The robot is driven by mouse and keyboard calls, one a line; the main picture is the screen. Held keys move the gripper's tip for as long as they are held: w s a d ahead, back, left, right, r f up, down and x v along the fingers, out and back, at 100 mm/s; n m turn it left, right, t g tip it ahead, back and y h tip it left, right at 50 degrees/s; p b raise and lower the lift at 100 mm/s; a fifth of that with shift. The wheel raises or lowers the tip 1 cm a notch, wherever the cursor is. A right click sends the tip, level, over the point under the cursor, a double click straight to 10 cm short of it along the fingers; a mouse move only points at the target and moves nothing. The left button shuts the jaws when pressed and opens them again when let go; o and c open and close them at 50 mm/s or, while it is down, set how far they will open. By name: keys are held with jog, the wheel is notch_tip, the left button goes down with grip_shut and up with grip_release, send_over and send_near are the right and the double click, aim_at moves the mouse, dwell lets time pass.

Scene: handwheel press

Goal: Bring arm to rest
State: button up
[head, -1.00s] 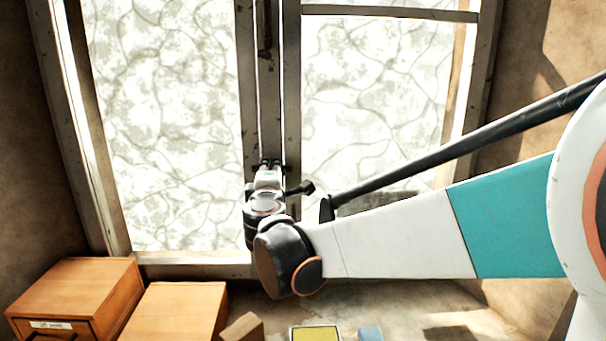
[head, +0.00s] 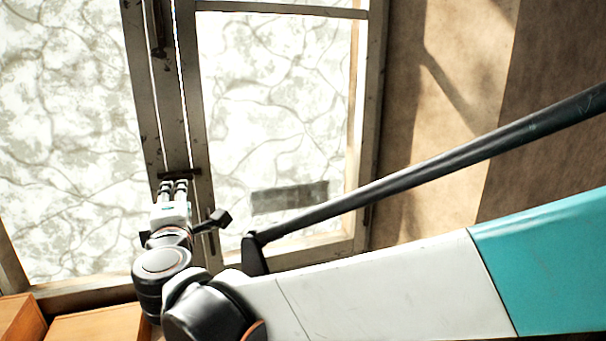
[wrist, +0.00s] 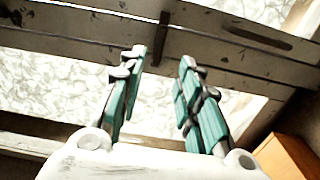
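My gripper (head: 174,188) is in front of the window's middle frame posts in the head view, with its fingers pointing up in the picture. The wrist view shows its two teal and dark fingers (wrist: 160,80) standing apart with nothing between them. The gripper is open and empty. My white and teal arm reaches in from the lower right of the head view. I cannot tell the exact gap between the fingertips and the window frame.
The window frame (head: 198,120) with its frosted panes stands behind the gripper. Wooden boxes (head: 92,327) are at the bottom left, and a wooden surface (wrist: 292,152) shows at the wrist view's lower right. A bare brown wall (head: 455,90) is to the right.

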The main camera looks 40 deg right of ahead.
jog(key=shift+d, duration=0.1)
jog(key=s+d+f+m+g+b, duration=0.2)
jog(key=s+d+f+m+b, duration=0.15)
jog(key=f, duration=0.35)
jog(key=s+d+f+m+g+b, duration=0.2)
jog(key=s+f+b, duration=0.15)
jog(key=f, duration=0.25)
jog(key=s+d+f+m+g+b, duration=0.2)
jog(key=s+d+f+b, duration=0.15)
jog(key=f, duration=0.35)
jog(key=s+a+f+m+g+y+b, duration=0.1)
jog(key=s+f+m+y+b, duration=0.1)
jog(key=s+f+b, duration=0.2)
jog(key=s+a+f+m+g+y+b, duration=0.1)
jog(key=s+f+b, duration=0.3)
jog(key=f, duration=0.6)
jog(key=s+a+f+m+g+y+b, duration=0.2)
jog(key=s+a+f+m+b, duration=0.1)
jog(key=f, duration=0.4)
jog(key=shift+s+a+m+y+b, duration=0.25)
jog(key=shift+s+m+y+b, duration=0.1)
jog(key=shift+s+b, duration=0.45)
